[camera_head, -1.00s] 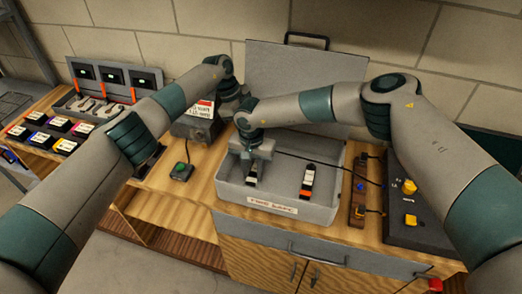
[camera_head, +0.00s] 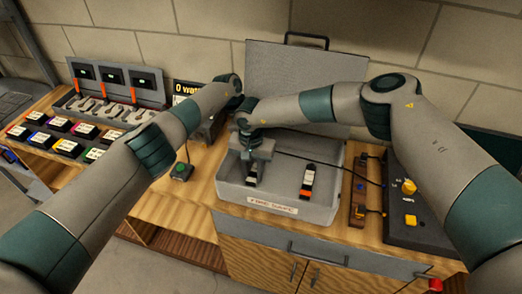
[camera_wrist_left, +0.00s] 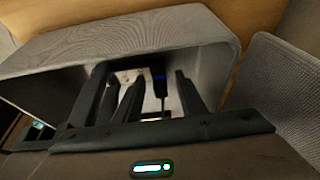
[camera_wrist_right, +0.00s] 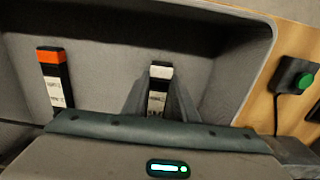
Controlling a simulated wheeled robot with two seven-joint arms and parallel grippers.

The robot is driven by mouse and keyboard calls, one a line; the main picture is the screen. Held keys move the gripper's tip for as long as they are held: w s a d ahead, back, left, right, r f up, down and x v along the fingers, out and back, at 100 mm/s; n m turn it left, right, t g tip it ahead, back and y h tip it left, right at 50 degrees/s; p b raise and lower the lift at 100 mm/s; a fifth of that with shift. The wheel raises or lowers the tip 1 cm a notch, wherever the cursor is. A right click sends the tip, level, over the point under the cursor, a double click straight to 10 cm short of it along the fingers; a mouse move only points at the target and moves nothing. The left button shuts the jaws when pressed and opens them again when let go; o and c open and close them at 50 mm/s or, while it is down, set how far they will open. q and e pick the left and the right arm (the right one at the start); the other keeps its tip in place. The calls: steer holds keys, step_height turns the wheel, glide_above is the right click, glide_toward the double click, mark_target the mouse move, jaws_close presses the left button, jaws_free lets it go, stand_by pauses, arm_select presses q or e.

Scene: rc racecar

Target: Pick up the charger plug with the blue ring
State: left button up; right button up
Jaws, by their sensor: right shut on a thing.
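In the left wrist view, a dark upright piece with a blue band (camera_wrist_left: 158,76), seemingly the charger plug, stands inside a grey-walled container (camera_wrist_left: 215,35). My left gripper (camera_wrist_left: 158,90) reaches in with its fingers apart on either side of the piece, not visibly touching it. In the head view the left fingers are hidden. My right gripper (camera_wrist_right: 158,92) is shut on a dark pack with a white end (camera_wrist_right: 160,72) inside the grey case (camera_head: 325,215). In the head view the right gripper (camera_head: 252,172) is at the case's left side.
Several coloured packs (camera_head: 68,148) lie on the left bench. A control panel (camera_head: 415,205) stands at the right.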

arm_select(q)
steer(key=shift+c, duration=0.7)
jaws_close()
steer(key=shift+r, duration=0.15)
steer(key=shift+r, duration=0.5)
steer(key=a, duration=0.1)
steer(key=w+a, duration=0.1)
steer(key=a, duration=0.2)
steer(key=shift+w+r, duration=0.2)
steer(key=shift+r, duration=0.1)
step_height(320, 180, up, 13)
steer(key=shift+d, duration=0.1)
